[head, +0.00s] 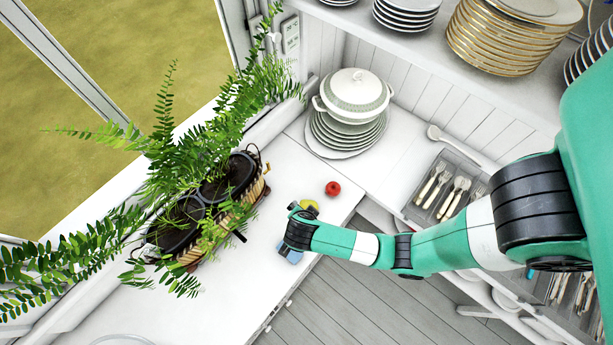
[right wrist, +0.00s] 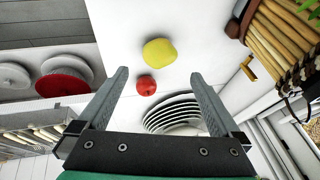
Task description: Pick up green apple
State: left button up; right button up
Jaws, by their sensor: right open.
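The green apple looks yellow-green and round. In the right wrist view it (right wrist: 159,52) lies on the white counter, ahead of and roughly centred between my fingertips. In the head view it (head: 310,204) shows only partly, just past the end of my right arm, which hides the rest. My right gripper (right wrist: 160,73) is open with nothing between its fingers. Its fingers are mostly hidden in the head view. A red apple (head: 332,188) lies close to the green one, and it also shows in the right wrist view (right wrist: 147,85). My left gripper is not in view.
A lidded white tureen (head: 355,93) stands on stacked plates (head: 345,143) at the back of the counter. A fern planter (head: 210,210) stands along the window on the left. A cutlery tray (head: 445,185) is at the right. The counter (head: 285,190) around the fruit is clear.

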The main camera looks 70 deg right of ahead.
jog(key=b+x, duration=0.2)
jog(key=x, duration=0.4)
jog(key=shift+b, duration=0.3)
jog(key=shift+w+d+f, duration=0.1)
jog(key=shift+d+f, duration=0.05)
jog(key=shift+f, duration=0.15)
jog(key=b+x, duration=0.1)
jog(key=x, duration=0.1)
jog(key=b+x, duration=0.1)
jog(key=x, duration=0.2)
jog(key=shift+d+b, duration=0.15)
jog(key=shift+b, duration=0.2)
jog(key=shift+r, duration=0.1)
jog(key=shift+c, duration=0.3)
jog(key=c, duration=1.1)
jog(key=shift+c, duration=0.2)
jog(key=shift+r, duration=0.1)
